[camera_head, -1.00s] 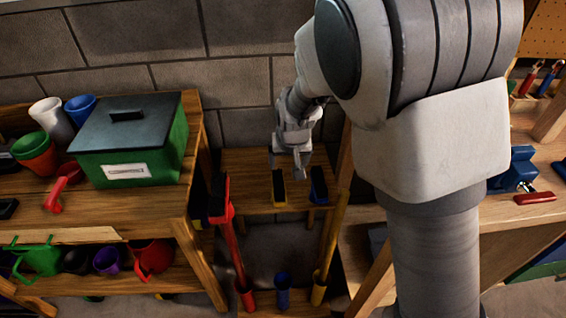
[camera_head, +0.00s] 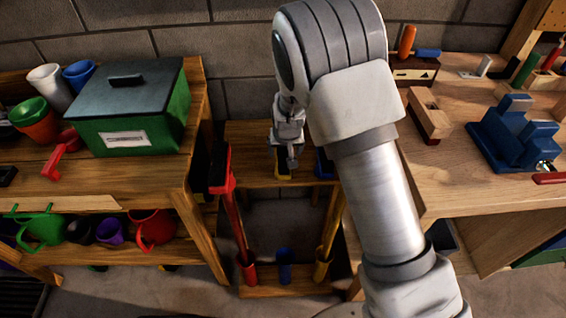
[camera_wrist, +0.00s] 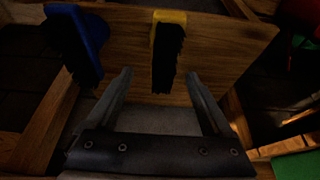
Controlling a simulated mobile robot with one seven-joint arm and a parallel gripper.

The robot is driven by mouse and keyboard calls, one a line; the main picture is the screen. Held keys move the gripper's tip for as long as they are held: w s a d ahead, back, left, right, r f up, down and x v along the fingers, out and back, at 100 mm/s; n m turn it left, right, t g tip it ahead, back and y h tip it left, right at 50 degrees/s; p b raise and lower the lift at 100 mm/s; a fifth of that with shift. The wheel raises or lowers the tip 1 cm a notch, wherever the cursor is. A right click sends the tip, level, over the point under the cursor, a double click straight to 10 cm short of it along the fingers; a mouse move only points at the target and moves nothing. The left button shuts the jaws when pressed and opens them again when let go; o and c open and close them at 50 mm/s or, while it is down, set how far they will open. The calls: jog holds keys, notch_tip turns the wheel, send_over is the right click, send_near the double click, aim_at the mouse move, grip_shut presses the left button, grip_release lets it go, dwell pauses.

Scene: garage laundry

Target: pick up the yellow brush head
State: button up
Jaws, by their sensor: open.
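The yellow brush head (camera_wrist: 170,16) shows in the wrist view with black bristles, at the top middle against a wooden board. In the head view only bits of the yellow brush head (camera_head: 284,175) show behind and below my gripper (camera_head: 290,158). In the wrist view my gripper (camera_wrist: 158,78) is open and empty. The black bristles appear between the two fingers in the picture; I cannot tell the exact depth, and no contact is visible. A blue brush head (camera_wrist: 92,32) with dark bristles is on the left in the wrist view.
A red broom (camera_head: 222,180) stands left of the rack and a yellow handle (camera_head: 330,225) right of it, beside my arm. A left bench (camera_head: 105,185) holds a green box (camera_head: 130,135). A right bench (camera_head: 455,190) carries a blue tool (camera_head: 515,135).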

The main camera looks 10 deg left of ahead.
aim_at(283, 156)
jog(key=x, duration=0.2)
jog(key=b+x, duration=0.1)
jog(key=x, duration=0.2)
jog(key=shift+s+a+f, duration=0.15)
jog(key=shift+a+f, duration=0.1)
grip_shut()
